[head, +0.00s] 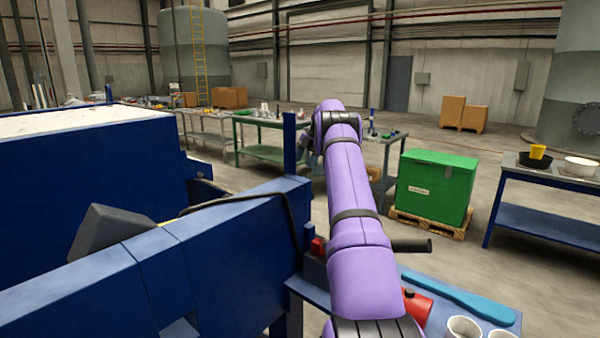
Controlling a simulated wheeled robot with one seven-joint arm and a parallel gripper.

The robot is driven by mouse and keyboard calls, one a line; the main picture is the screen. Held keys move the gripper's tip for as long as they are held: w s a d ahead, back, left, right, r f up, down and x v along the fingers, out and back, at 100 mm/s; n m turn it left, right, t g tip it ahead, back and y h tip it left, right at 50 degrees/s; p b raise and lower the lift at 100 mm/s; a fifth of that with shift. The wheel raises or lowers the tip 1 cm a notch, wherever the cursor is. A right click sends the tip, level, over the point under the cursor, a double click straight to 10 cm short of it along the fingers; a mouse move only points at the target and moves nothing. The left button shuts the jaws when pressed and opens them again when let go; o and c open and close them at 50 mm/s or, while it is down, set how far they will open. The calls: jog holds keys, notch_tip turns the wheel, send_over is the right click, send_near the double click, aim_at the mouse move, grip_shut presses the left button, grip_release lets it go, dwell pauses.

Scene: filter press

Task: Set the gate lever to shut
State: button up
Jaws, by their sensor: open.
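A dark bar with a thick black grip (412,245) sticks out to the right from behind my purple arm. It looks like the gate lever, but its pivot and any setting marks are hidden by the arm, so I cannot tell its setting. A small red part (317,246) shows just left of the arm, at the end of the blue press beam (235,250). My arm reaches forward from the bottom middle and bends at a far joint. My gripper is not in view; the arm beyond that joint is mostly hidden.
The press fills the left. A green crate (435,187) on a pallet and a blue table (553,215) stand right, with open floor between.

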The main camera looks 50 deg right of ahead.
aim_at(301, 169)
jog(key=shift+x, duration=2.45)
grip_shut()
jog(key=shift+r, duration=0.1)
